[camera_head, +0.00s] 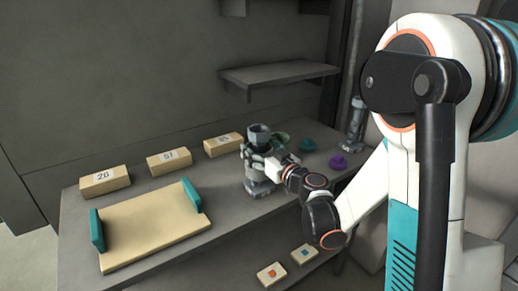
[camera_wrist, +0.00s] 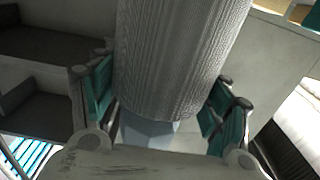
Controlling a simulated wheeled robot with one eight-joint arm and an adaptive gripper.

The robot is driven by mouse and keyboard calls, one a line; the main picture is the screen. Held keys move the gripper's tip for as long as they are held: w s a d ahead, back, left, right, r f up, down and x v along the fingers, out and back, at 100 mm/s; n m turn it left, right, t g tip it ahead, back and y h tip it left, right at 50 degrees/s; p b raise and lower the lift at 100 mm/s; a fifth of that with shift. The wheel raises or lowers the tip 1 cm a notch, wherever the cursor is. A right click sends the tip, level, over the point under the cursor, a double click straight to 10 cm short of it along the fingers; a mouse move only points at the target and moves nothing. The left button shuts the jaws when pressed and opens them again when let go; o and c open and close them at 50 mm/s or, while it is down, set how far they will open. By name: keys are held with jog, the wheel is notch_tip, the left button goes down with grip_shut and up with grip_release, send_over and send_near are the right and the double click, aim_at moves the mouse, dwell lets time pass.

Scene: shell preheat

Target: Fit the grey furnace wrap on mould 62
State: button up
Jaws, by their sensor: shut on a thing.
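In the wrist view, a ridged grey cylinder (camera_wrist: 175,60), which looks like the grey furnace wrap, stands between the teal finger pads of my gripper (camera_wrist: 160,105). My gripper is shut on it. A smooth blue-grey part (camera_wrist: 148,132) shows just beyond its lower end. In the head view my gripper (camera_head: 258,162) is over the right part of the bench, around a grey upright piece with a dark open cup (camera_head: 259,131) on top. A blue-grey base (camera_head: 262,188) shows below the fingers. No number 62 is readable, and I cannot tell whether the wrap touches the base.
Numbered cream blocks stand at the back; one reads 20 (camera_head: 105,180). A cream tray (camera_head: 150,232) with teal handles is at left. A green bowl (camera_head: 283,137), teal piece (camera_head: 307,145), purple piece (camera_head: 338,161) and grey stand (camera_head: 355,125) are right. A shelf (camera_head: 280,73) hangs above.

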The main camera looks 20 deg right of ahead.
jog(key=shift+f+b, duration=1.55)
jog(key=shift+f, duration=0.4)
jog(key=o, duration=1.1)
jog(key=shift+o, duration=0.2)
jog(key=shift+s, duration=0.1)
jog(key=v, duration=1.2)
